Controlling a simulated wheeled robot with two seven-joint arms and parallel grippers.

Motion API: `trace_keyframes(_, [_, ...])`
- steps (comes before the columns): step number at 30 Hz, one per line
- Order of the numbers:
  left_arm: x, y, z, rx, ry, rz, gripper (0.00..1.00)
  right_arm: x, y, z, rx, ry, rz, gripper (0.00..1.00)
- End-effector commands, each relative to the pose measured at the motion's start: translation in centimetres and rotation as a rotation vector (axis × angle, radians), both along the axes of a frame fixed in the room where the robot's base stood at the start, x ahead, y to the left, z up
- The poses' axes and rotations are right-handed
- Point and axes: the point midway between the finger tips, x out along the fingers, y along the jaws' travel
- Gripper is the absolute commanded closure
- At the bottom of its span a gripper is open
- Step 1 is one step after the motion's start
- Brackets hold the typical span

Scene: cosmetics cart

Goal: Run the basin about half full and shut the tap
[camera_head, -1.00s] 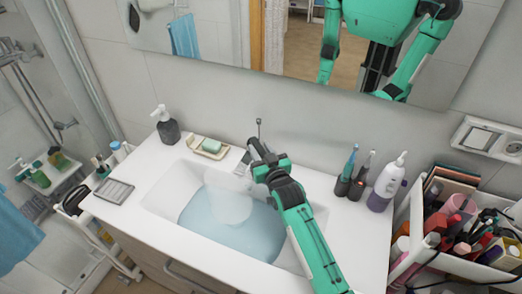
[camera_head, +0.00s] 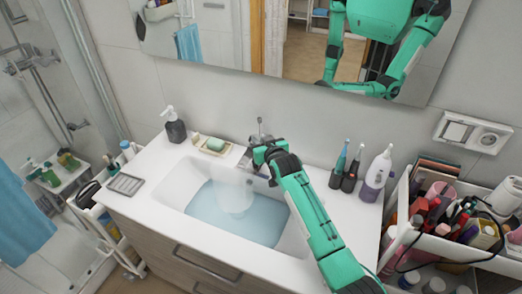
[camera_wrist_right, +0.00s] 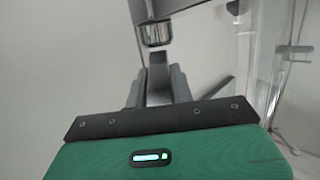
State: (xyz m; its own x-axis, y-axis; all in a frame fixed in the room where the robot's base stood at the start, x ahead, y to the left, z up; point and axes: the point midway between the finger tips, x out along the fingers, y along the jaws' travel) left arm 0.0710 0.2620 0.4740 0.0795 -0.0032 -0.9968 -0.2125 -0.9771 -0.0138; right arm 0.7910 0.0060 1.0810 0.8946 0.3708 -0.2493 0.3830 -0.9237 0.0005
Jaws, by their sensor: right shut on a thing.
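The white basin (camera_head: 174,192) is set in the counter and holds blue water (camera_head: 217,212), its surface below the rim. A pale, cloudy patch (camera_head: 236,197) lies in the water below the tap, where a faint stream seems to fall. The chrome tap (camera_head: 246,160) stands at the back of the basin, partly hidden by my right gripper (camera_head: 262,150). That gripper is shut on the tap lever; the wrist view shows the fingers (camera_wrist_right: 158,85) closed around a grey part, with chrome (camera_wrist_right: 157,33) beyond. My left gripper is not in view.
A soap dish (camera_head: 214,147) and dark pump bottle (camera_head: 175,128) stand left of the tap. A crowded cart (camera_head: 440,248) is at far right. A grey tray (camera_head: 125,184) lies on the counter's left.

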Motion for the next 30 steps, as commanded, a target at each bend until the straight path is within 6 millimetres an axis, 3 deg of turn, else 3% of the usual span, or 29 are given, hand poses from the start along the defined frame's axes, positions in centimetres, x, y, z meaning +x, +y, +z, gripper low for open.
trace_keyframes(1, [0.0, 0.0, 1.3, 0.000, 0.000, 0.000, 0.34, 0.6, 0.0, 1.1, -0.015, 0.031, 0.000, 1.00])
trace_keyframes(6, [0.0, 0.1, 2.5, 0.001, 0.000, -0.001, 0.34, 0.7, 0.2, 1.0, -0.038, 0.095, 0.001, 1.00])
trace_keyframes(12, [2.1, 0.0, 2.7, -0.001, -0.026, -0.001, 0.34, 0.7, 0.2, 0.8, -0.044, 0.113, 0.000, 1.00])
trace_keyframes(18, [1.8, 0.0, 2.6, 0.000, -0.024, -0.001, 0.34, 0.7, 0.1, 0.8, -0.044, 0.111, -0.001, 1.00])
trace_keyframes(19, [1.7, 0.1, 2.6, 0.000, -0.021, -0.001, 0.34, 0.7, 0.1, 0.8, -0.044, 0.111, -0.001, 0.73])
trace_keyframes(22, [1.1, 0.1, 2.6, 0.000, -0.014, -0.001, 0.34, 0.7, 0.1, 0.8, -0.044, 0.109, 0.000, 0.55])
trace_keyframes(30, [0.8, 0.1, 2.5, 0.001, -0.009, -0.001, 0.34, 0.7, 0.1, 0.8, -0.044, 0.109, 0.000, 0.55])
